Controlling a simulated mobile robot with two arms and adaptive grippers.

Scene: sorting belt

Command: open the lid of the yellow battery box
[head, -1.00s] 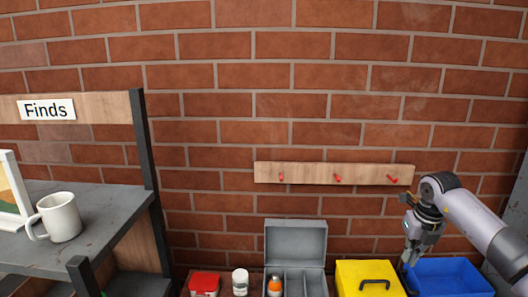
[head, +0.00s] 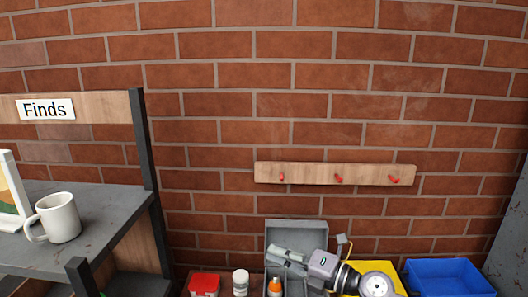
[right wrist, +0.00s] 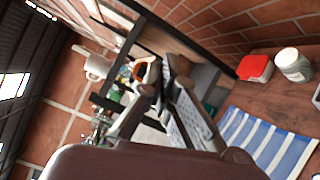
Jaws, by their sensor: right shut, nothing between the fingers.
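The yellow battery box (head: 390,271) stands at the lower right in the head view. My right arm covers much of it, and its black handle is hidden now. The visible yellow top looks flat and closed. My right gripper (head: 284,254) is to the left of the yellow box, in front of the open grey box, pointing left. It is shut and empty. Its fingers also show in the right wrist view (right wrist: 166,76), and the yellow box does not show there. My left gripper is not in view.
A grey compartment box (head: 296,235) stands open beside the yellow box, with an orange-topped bottle (head: 275,286) at it. A blue bin (head: 450,278) is at right. A white jar (head: 240,282) and red-lidded tub (head: 204,284) are left. A striped cloth (right wrist: 265,140) lies on the table.

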